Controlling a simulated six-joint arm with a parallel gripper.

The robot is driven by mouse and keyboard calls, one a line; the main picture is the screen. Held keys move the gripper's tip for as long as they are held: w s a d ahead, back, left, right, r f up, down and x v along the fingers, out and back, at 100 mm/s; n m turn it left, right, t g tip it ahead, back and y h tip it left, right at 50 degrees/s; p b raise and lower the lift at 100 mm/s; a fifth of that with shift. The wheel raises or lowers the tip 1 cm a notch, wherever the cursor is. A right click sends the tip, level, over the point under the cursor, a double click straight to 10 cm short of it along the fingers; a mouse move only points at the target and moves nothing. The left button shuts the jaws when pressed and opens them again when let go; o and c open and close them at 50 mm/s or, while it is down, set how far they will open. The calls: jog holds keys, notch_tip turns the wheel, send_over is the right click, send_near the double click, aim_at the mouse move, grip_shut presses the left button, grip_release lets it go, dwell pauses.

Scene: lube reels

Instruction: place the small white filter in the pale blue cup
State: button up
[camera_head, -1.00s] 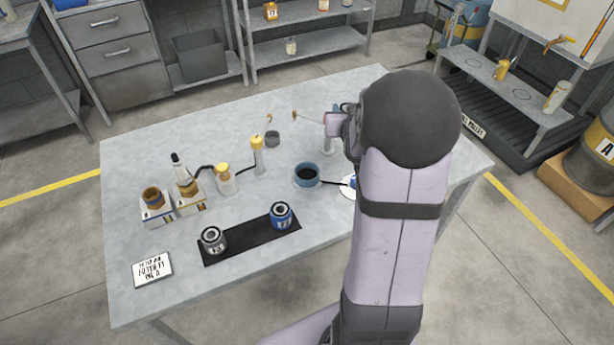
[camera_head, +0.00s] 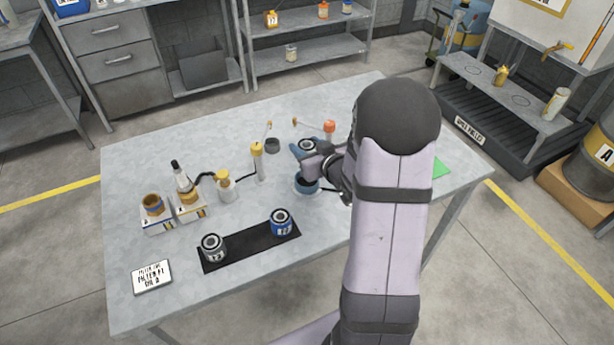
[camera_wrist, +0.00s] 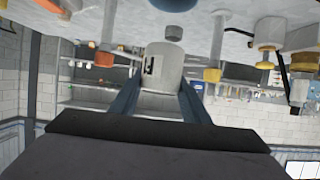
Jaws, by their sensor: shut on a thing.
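My gripper (camera_head: 309,153) is shut on the small white filter (camera_wrist: 163,66), which shows between the blue fingers in the wrist view. The filter is a pale cylinder with a black mark; its dark-holed top (camera_head: 307,145) shows in the head view. The pale blue cup (camera_head: 306,188), dark inside, stands on the table just in front of the gripper and partly under it in the head view. A blue-grey rim at the top of the wrist view looks like the cup (camera_wrist: 174,4). The filter appears above the table; its exact height over the cup is unclear.
A black mat (camera_head: 248,246) holds a grey can (camera_head: 213,248) and a blue can (camera_head: 282,223). Yellow-capped bottles (camera_head: 224,184) and white boxes (camera_head: 188,204) stand at left. A grey ring (camera_head: 272,146) and an orange-topped item (camera_head: 329,127) are behind.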

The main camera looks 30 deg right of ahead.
jog(key=shift+f+p, duration=0.4)
jog(key=shift+f, duration=4.1)
jog(key=shift+f, duration=0.15)
jog(key=o, duration=1.2)
jog(key=shift+c, duration=0.2)
